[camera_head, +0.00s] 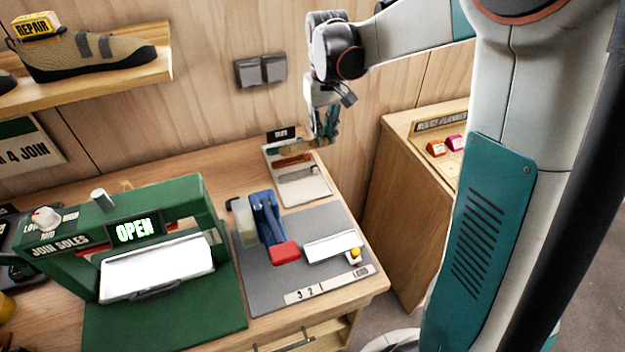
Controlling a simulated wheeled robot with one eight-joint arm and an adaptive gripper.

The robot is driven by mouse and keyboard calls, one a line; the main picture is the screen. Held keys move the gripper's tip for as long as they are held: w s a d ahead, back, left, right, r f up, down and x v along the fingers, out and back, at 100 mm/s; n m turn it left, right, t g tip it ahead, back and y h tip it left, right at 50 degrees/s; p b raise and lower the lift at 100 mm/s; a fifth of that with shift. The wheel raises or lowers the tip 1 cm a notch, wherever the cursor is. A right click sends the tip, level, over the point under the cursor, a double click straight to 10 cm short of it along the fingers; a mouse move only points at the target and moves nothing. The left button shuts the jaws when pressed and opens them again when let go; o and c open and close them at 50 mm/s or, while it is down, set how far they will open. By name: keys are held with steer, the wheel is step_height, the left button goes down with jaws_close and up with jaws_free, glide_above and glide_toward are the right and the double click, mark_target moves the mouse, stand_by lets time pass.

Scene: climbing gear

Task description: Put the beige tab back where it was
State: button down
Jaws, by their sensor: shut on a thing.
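My gripper (323,137) points down over the far right end of the white tray (313,192), near the wall. It is shut on what looks like the beige tab (318,143), a thin piece at the fingertips, small and hard to tell from the wood behind. The tray lies flat at the back right of the bench. A red-brown strip (292,160) and a grey strip (297,175) lie across it. A small black label (281,133) stands behind the tray. The fingers hide part of the tray's far right corner.
A blue tool with a red handle (285,253) stands on a grey mat (262,283), beside a white plate (333,246). A green press (150,235) reading OPEN stands left. A wooden cabinet (405,200) stands right, past a gap. A shoe shelf (120,73) hangs upper left.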

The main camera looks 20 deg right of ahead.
mark_target(322, 186)
step_height(322, 186, down, 17)
steer(key=b, duration=0.4)
steer(key=shift+r+b, duration=0.2)
steer(key=shift+b, duration=0.1)
steer(key=shift+f, duration=0.1)
steer(key=shift+f, duration=0.1)
steer(key=c, duration=1.6)
jaws_free()
steer(key=shift+o, duration=0.2)
